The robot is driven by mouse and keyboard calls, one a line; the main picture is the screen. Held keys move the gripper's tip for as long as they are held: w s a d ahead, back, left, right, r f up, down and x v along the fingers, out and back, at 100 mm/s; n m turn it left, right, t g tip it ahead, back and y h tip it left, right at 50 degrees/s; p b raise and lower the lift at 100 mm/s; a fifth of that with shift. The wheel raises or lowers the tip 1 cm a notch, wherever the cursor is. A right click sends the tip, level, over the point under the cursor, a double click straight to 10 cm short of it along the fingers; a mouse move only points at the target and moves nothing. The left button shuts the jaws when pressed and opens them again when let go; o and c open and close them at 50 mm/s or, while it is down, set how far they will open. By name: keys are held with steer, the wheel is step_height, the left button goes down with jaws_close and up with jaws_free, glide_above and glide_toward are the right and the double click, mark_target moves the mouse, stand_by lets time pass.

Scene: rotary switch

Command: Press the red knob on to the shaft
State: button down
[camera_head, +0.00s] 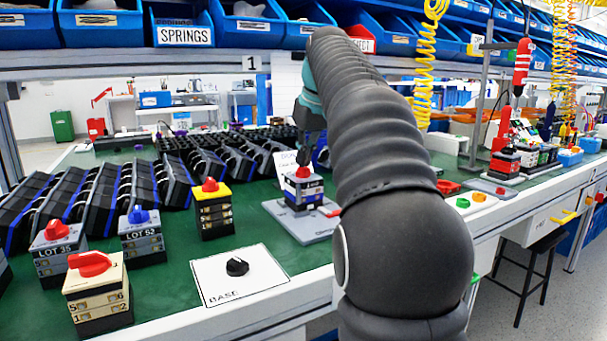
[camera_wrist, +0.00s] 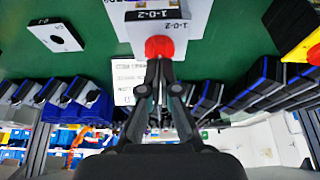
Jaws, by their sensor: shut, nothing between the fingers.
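The red knob (camera_head: 303,172) sits on top of a switch body (camera_head: 303,188) with a white plate and dark and blue layers. In the wrist view the red knob (camera_wrist: 159,46) lies in front of the white plate marked 1-0-2 (camera_wrist: 140,20). The shaft is hidden, and I cannot tell how far down the knob sits. My gripper (camera_head: 305,156) is just above the knob, pointing down. In the wrist view my gripper (camera_wrist: 159,63) is shut, with its fingertips together at the knob. Nothing is held between them.
The switch stands on a grey base plate (camera_head: 318,228) on the green bench. A white BASE card with a black knob (camera_head: 237,267) lies in front. Rows of black parts fill the back.

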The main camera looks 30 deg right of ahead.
steer(key=shift+f, duration=0.25)
stand_by(0.3)
step_height(320, 180, up, 5)
steer(key=p, duration=0.5)
steer(key=shift+r, duration=0.15)
steer(key=shift+s, duration=0.1)
stand_by(0.4)
